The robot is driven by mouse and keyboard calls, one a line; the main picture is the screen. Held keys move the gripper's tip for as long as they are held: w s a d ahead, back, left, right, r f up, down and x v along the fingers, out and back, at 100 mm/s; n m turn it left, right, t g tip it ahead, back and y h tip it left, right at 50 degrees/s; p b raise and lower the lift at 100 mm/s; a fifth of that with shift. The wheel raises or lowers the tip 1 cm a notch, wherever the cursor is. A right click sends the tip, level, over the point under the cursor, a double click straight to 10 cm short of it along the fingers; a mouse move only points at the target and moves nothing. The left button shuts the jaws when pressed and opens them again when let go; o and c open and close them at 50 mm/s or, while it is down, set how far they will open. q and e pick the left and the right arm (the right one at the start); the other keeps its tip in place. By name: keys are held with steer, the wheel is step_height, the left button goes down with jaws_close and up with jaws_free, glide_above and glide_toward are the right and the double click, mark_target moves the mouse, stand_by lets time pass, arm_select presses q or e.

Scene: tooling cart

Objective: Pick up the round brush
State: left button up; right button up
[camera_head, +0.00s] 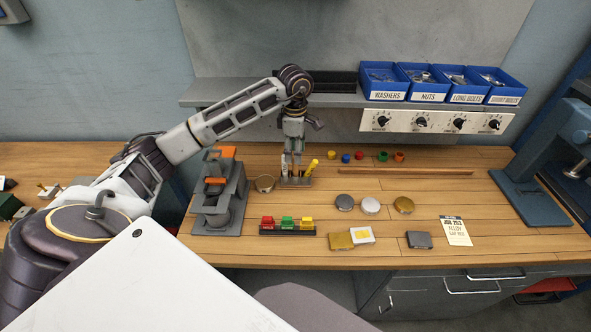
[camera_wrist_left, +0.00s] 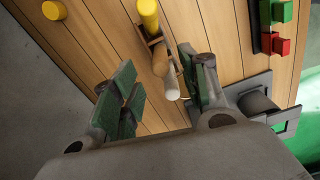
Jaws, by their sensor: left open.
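A small holder (camera_head: 297,181) stands on the bench with upright tools in it. A yellow-topped tool (camera_head: 313,164) leans at its right side and also shows in the left wrist view (camera_wrist_left: 148,14). The left wrist view also shows a tan round handle (camera_wrist_left: 160,60) and a pale round-ended one (camera_wrist_left: 172,88). I cannot tell which of these is the round brush; its bristles are not clear. My left gripper (camera_head: 292,150) points down over the holder. Its green-padded fingers (camera_wrist_left: 158,88) are open, with the tan and pale handles between them, not gripped. My right gripper is not in view.
A grey stand with orange parts (camera_head: 218,195) is left of the holder. A rack of coloured blocks (camera_head: 287,226) lies in front. Round tins (camera_head: 370,205) are to the right. Blue bins (camera_head: 427,85) sit on the back shelf.

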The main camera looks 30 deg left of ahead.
mark_target(295, 166)
arm_select(q)
steer(key=shift+f, duration=0.9)
steer(key=shift+d+f+p, duration=0.15)
steer(key=shift+f+p, duration=0.55)
steer(key=shift+f, duration=1.9)
steer(key=shift+c, duration=0.4)
jaws_close()
